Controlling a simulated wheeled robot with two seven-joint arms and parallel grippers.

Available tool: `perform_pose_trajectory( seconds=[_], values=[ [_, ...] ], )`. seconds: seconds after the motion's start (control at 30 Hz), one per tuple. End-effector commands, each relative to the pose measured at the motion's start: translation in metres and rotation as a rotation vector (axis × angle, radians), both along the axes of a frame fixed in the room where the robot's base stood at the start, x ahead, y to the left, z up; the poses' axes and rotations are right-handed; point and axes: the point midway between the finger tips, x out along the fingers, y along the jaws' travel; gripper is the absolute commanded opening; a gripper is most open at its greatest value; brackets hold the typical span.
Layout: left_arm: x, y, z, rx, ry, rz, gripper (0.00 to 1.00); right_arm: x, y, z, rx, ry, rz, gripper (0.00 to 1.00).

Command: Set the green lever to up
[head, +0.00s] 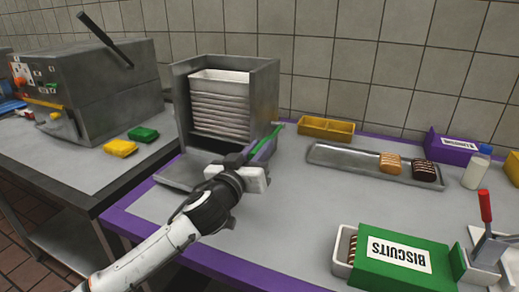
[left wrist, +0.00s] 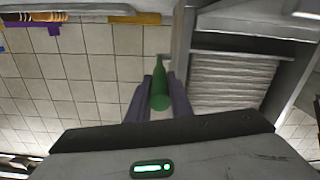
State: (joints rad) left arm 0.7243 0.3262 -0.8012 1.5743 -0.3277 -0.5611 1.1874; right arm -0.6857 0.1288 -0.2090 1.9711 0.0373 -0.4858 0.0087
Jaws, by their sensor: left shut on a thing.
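The green lever (head: 267,142) is on the right side of a grey metal dispenser (head: 268,100) that holds a stack of white trays (head: 220,107). In the head view it slants from the dispenser's side down toward my left gripper (head: 259,155). In the left wrist view the lever (left wrist: 160,84) points toward the camera, between the two dark fingers of my left gripper (left wrist: 161,98). The gripper is shut on the lever's free end. The fingers and wrist partly hide the lever in the head view. My right gripper is not in view.
A yellow tray (head: 326,129) stands right of the lever by the wall. A long metal tray (head: 345,161) holds biscuits. A green biscuits box (head: 390,262) and a red-handled tool (head: 485,207) are at front right. The grey tabletop between is clear.

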Motion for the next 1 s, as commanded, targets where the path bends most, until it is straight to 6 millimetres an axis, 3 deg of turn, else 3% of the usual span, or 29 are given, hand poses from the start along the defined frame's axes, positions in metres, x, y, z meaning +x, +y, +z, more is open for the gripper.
perform_pose_trajectory(
  seconds=[0.27,0.57,0.8,1.0],
  values=[
    [0.000,0.000,0.009,0.007,0.026,0.002,0.00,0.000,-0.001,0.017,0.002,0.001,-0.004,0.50],
    [0.002,0.000,0.033,0.039,0.131,0.001,0.00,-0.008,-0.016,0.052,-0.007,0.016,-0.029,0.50],
    [0.007,-0.002,0.049,0.078,0.249,0.000,0.00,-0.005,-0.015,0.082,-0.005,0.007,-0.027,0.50],
    [0.015,-0.006,0.067,0.119,0.373,-0.001,0.00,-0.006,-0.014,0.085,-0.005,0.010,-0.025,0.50]
  ],
)
